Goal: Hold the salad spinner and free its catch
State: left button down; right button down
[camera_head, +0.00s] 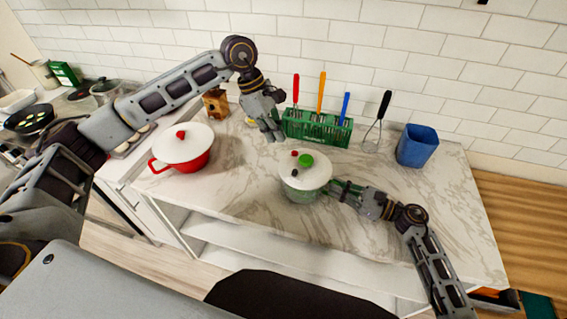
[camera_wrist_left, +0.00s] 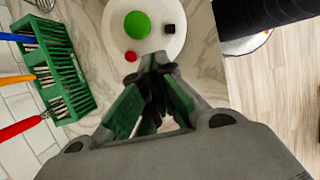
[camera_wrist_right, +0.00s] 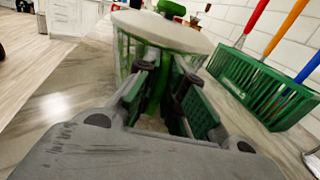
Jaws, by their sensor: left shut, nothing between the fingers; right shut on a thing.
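The salad spinner (camera_head: 300,190) stands upright on the marble counter, with a green body and a white lid (camera_head: 318,172). The lid carries a green knob (camera_head: 306,160), a small red button (camera_head: 295,153) and a small black block (camera_head: 294,173). My right gripper (camera_head: 340,190) is shut on the spinner's side; the right wrist view shows its fingers (camera_wrist_right: 165,85) at a green upright part, probably a handle. My left gripper (camera_head: 276,136) is shut and empty, above and behind the spinner. In the left wrist view its fingertips (camera_wrist_left: 152,65) point toward the lid near the red button (camera_wrist_left: 131,56).
A green rack (camera_head: 316,128) with red, orange and blue handled utensils stands behind the spinner. A whisk (camera_head: 376,130) and a blue cup (camera_head: 416,146) are to its right. A red pot with a white lid (camera_head: 184,143) stands left. The counter's front stretch is clear.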

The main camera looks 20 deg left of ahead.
aim_at(292, 174)
pick_arm(q)
jog(key=shift+a+m+g, duration=0.25)
jog(key=shift+a+m, duration=0.35)
jog(key=shift+a, duration=0.7)
jog(key=shift+a+m+g, duration=0.25)
jog(key=shift+a+m, duration=0.35)
jog(key=shift+a, duration=0.65)
jog(key=shift+f, duration=0.1)
jog(key=d+f, duration=0.2)
jog(key=f, duration=0.1)
jog(key=s+d+f, duration=0.1)
jog(key=d+f, duration=0.1)
jog(key=f, duration=0.1)
jog(key=d+f, duration=0.2)
jog(key=f, duration=0.1)
jog(key=shift+s+d+f, duration=0.1)
jog(key=shift+s+d, duration=0.25)
jog(key=shift+d, duration=0.45)
jog(key=shift+s+d, duration=0.15)
jog(key=shift+d, duration=0.5)
jog(key=shift+s+d, duration=0.15)
jog(key=shift+d, duration=0.5)
